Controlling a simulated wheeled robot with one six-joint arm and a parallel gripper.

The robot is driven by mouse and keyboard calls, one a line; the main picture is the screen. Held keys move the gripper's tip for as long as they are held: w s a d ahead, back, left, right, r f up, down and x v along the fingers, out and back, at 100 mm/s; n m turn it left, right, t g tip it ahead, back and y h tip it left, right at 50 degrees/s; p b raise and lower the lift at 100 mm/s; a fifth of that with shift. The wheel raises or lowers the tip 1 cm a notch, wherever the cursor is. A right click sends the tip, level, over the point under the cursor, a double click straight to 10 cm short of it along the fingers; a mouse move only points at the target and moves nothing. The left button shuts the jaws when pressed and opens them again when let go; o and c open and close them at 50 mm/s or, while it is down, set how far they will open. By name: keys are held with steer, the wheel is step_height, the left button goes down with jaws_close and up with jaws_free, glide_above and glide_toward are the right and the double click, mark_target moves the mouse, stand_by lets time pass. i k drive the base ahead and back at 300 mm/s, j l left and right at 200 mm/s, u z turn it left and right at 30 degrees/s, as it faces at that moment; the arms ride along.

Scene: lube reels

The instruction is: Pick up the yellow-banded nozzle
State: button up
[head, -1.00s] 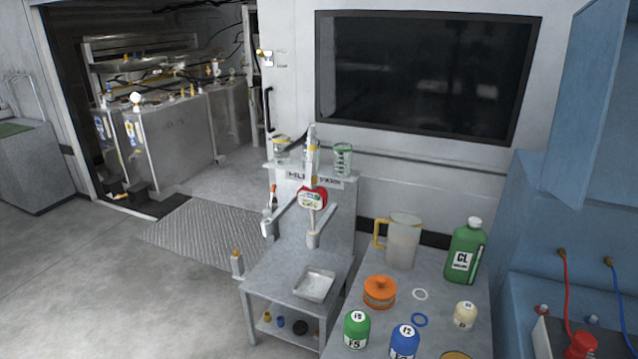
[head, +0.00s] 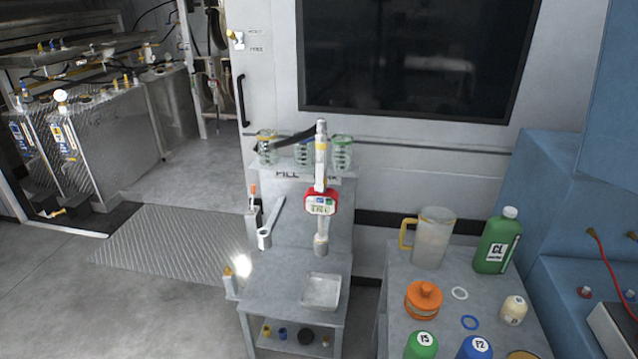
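A dispensing nozzle (head: 320,170) with a yellow band near its top stands upright above a small grey bench (head: 265,296). It has a red and white meter (head: 320,203) with a display in its middle, and a black hose (head: 288,140) leads left from its top. Its lower end points down at a grey cup-like holder (head: 321,245); I cannot tell how deep it sits. An empty-looking holder ring (head: 264,238) is on an arm to its left. My gripper is not in view.
Three clear jars stand on the shelf behind, one with a yellow lid (head: 267,147). A tray (head: 322,291) lies on the bench. A table right holds a jug (head: 433,240), green bottle (head: 497,245) and orange container (head: 424,299). Floor at front left is clear.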

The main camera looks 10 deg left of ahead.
mark_target(319, 209)
steer(key=j+z, duration=0.3)
steer(key=j, duration=1.15)
steer(key=j+z, duration=0.25)
steer(key=j, duration=1.2)
steer(key=i+j, duration=0.1)
steer(key=j, duration=0.2)
steer(key=i, duration=0.65)
steer(key=l+z, duration=0.05)
